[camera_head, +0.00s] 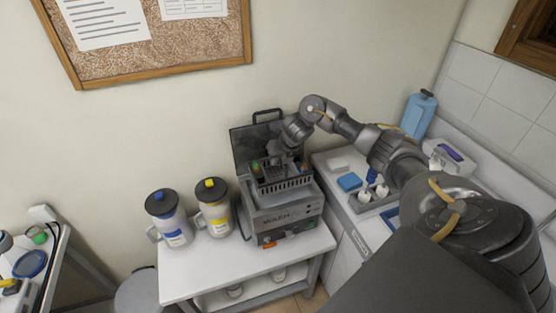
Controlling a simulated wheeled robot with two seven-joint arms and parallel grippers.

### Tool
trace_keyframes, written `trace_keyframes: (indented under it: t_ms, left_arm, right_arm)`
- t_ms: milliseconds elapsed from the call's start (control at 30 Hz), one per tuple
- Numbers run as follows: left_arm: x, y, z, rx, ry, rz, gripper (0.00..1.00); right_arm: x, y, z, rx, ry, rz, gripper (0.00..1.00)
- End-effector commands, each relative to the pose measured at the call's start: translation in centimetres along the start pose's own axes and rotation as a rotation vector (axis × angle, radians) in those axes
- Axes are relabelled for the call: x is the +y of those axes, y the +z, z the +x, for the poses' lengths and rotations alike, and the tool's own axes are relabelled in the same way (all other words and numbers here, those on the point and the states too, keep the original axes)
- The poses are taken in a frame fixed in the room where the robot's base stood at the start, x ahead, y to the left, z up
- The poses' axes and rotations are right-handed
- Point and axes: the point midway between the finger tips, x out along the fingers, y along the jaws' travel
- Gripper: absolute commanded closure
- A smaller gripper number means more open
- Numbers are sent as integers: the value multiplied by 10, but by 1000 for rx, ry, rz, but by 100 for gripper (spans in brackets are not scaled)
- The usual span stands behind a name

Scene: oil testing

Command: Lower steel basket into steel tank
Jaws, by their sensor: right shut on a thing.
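The steel tank (285,222) is a boxy washer marked "WASH" on a white table, with its dark lid (247,143) raised at the back. The dark steel basket (284,185) is at the tank's top opening, with its slotted front side showing. My right gripper (285,164) reaches down from above, shut on the basket at its upper part. The fingertips are small and partly hidden. How deep the basket sits in the tank cannot be told. Small coloured items, one green and one red, show beside the gripper. My left gripper is not in view.
Two jugs, one with a blue label (172,236) and one with a yellow label (214,215), stand left of the tank. The wall is close behind.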

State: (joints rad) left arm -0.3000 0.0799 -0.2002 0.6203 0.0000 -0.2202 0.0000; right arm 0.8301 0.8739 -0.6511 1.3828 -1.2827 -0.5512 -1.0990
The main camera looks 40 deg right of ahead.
Motion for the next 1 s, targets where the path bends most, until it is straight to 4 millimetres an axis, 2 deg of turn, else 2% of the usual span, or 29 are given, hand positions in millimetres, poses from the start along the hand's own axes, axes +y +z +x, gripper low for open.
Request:
trace_keyframes:
  t_ms: [1000]
  left_arm:
    - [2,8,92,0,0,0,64]
  right_arm:
    - [-22,-41,99,0,-1,-1,100]
